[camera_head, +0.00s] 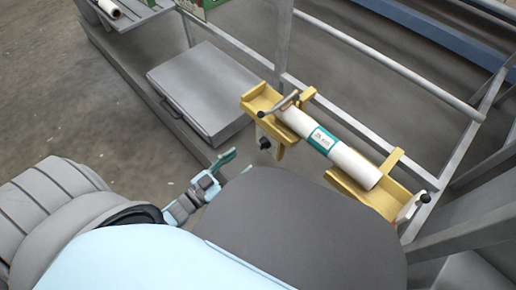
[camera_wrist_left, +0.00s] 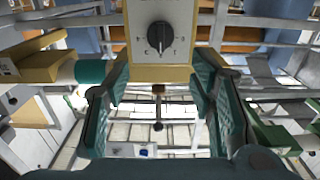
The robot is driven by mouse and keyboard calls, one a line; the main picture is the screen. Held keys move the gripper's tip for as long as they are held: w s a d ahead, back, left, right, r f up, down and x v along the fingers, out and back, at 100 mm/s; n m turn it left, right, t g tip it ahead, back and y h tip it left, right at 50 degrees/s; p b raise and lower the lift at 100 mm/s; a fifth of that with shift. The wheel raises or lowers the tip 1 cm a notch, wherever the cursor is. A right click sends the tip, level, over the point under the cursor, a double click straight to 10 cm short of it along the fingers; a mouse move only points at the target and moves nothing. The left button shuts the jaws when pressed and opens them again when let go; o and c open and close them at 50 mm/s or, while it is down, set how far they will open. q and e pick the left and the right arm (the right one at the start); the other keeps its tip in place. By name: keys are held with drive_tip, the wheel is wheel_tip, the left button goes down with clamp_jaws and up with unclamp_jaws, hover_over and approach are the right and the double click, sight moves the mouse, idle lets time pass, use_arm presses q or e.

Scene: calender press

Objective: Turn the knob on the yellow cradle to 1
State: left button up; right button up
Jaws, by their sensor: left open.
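The yellow cradle (camera_head: 263,98) is on a metal frame and carries a white roll (camera_head: 349,163) with a teal label. A black round knob (camera_head: 265,143) is on the cradle's pale front plate, below its left end. In the left wrist view the knob (camera_wrist_left: 160,36) faces me, upper middle, with its grip ridge about vertical. Marks surround it, too small to read surely. My left gripper (camera_head: 236,164) is open and empty, below and left of the knob, apart from it. Its teal fingers (camera_wrist_left: 160,88) stand either side of the knob's line in the wrist view. My right gripper is not in view.
A grey metal box (camera_head: 205,88) lies on the left of the frame. A crank-like lever (camera_head: 281,104) sits above the knob at the cradle's left end. A black-tipped lever (camera_head: 412,206) is at the right end. Frame rails (camera_head: 370,50) run behind the cradle.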

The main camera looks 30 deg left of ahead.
sight(261, 145)
use_arm(q)
drive_tip(key=b+x, duration=0.1)
drive_tip(key=x, duration=0.6)
drive_tip(key=shift+w+d+f+b, duration=0.1)
drive_tip(key=shift+w+b, duration=0.2)
drive_tip(key=shift+b, duration=0.05)
drive_tip(key=shift+w+d, duration=0.15)
drive_tip(key=shift+w, duration=0.4)
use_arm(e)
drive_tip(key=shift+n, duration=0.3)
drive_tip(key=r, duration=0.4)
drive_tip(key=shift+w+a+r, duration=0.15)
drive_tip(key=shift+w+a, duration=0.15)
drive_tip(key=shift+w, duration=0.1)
use_arm(q)
drive_tip(key=shift+c, duration=0.6)
drive_tip(key=c, duration=1)
